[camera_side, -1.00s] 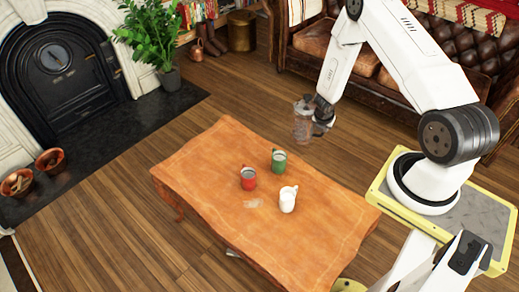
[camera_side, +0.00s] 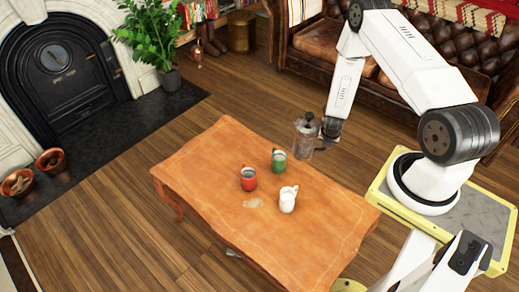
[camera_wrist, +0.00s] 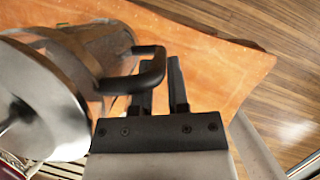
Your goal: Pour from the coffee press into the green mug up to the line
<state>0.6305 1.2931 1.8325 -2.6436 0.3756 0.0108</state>
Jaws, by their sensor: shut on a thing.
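The mug's inside and line are too small to make out.
A red mug (camera_side: 248,178) and a white jug (camera_side: 288,200) stand near the green mug on the wooden table (camera_side: 200,170). A pale patch (camera_side: 253,203) lies on the tabletop. The table's left and front parts are clear. A leather sofa (camera_side: 310,55) stands behind.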

